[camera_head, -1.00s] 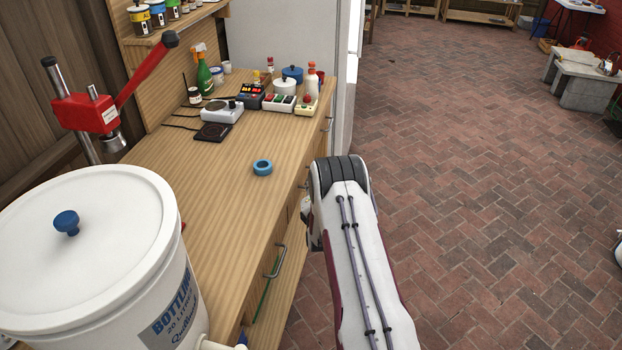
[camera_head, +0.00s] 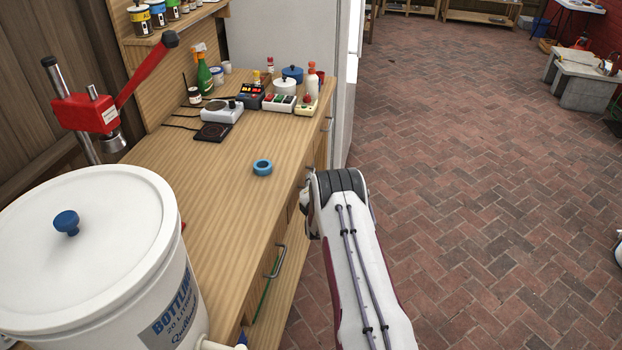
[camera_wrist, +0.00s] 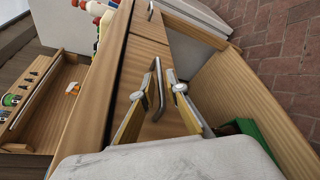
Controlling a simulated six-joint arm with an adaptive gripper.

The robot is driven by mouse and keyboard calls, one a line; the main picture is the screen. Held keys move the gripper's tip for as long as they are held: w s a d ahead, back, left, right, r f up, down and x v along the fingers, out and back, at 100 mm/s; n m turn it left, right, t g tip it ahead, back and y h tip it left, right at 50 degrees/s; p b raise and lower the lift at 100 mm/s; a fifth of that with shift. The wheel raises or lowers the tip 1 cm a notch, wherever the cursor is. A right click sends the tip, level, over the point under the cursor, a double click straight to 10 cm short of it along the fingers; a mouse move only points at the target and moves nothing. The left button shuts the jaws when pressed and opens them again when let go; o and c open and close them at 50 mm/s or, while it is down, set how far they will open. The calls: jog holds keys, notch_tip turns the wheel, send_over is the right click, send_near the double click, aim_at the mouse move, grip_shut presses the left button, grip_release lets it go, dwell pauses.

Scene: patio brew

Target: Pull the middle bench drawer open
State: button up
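The wood bench (camera_head: 225,195) has drawers along its right side. In the wrist view, the middle drawer front (camera_wrist: 152,130) carries a grey bar handle (camera_wrist: 158,88). My gripper (camera_wrist: 160,92) is open, with one finger on each side of this handle and a visible gap between fingers and bar. Depth is hard to judge, and I cannot tell that either finger touches the bar. The drawer front looks about flush with its neighbours. In the head view, my arm hides the gripper and most of this drawer.
Another drawer handle (camera_head: 275,262) is at the near end of the bench, and one (camera_head: 327,123) at the far end. A white bucket (camera_head: 95,245) stands at the near left.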

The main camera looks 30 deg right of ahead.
jog(key=shift+x, duration=1.3)
grip_shut()
jog(key=shift+s+d, duration=0.1)
jog(key=shift+d, duration=0.05)
jog(key=s+d, duration=2)
jog(key=shift+s+d, duration=0.1)
grip_release()
